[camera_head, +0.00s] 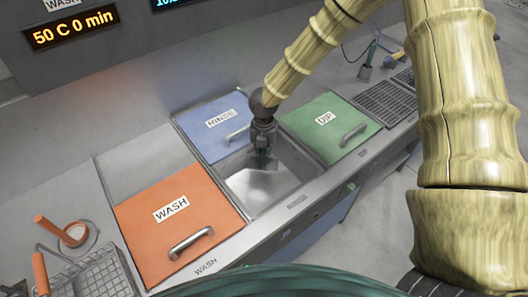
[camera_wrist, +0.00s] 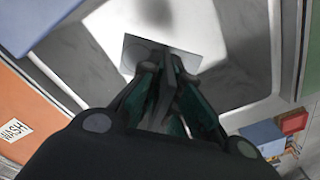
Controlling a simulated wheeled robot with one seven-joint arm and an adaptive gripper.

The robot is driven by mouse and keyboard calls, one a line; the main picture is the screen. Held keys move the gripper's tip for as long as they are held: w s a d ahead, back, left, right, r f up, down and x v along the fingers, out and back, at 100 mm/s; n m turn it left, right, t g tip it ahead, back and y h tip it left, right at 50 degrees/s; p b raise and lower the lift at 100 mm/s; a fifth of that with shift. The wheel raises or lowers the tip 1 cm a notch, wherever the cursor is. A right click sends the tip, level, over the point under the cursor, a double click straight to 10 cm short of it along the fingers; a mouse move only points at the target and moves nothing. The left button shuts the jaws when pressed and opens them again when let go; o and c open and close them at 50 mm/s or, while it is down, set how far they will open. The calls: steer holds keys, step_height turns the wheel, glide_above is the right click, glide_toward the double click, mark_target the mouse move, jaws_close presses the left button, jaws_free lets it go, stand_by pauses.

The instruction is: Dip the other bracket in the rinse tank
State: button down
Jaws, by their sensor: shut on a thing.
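The rinse tank (camera_head: 243,187) is an open steel basin. Its blue lid (camera_head: 203,133), marked RINSE, lies back behind the opening. My gripper (camera_head: 264,152) points down over the tank's back part. It is shut on a grey metal bracket (camera_head: 270,164). In the wrist view the bracket (camera_wrist: 134,52) shows as a flat pale plate beyond the fingertips of my gripper (camera_wrist: 168,64), with the grey basin around it. The fingers hide part of the bracket. I cannot tell whether the bracket touches any liquid.
The orange WASH lid (camera_head: 172,222) is shut on the left, its handle raised. The green DIP lid (camera_head: 327,120) lies at the right. A wire basket (camera_head: 105,277) and an orange-handled item (camera_head: 66,233) are at the front left. Dark grates (camera_head: 385,103) lie beyond DIP.

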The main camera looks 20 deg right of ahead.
steer(key=shift+s+f+b, duration=0.4)
steer(key=shift+s+f, duration=0.05)
steer(key=shift+s, duration=0.1)
steer(key=shift+f, duration=0.35)
steer(key=f, duration=0.1)
steer(key=f+b, duration=0.1)
steer(key=shift+w+f+b, duration=0.3)
steer(key=shift+w+f, duration=0.05)
steer(key=shift+s+f+b, duration=0.2)
steer(key=shift+f+b, duration=0.2)
steer(key=shift+f, duration=0.05)
step_height(320, 180, down, 10)
steer(key=b, duration=0.6)
steer(key=shift+f, duration=0.15)
steer(key=shift+w, duration=0.1)
stand_by(1.1)
steer(key=shift+r+p, duration=6.75)
steer(key=shift+r, duration=2.5)
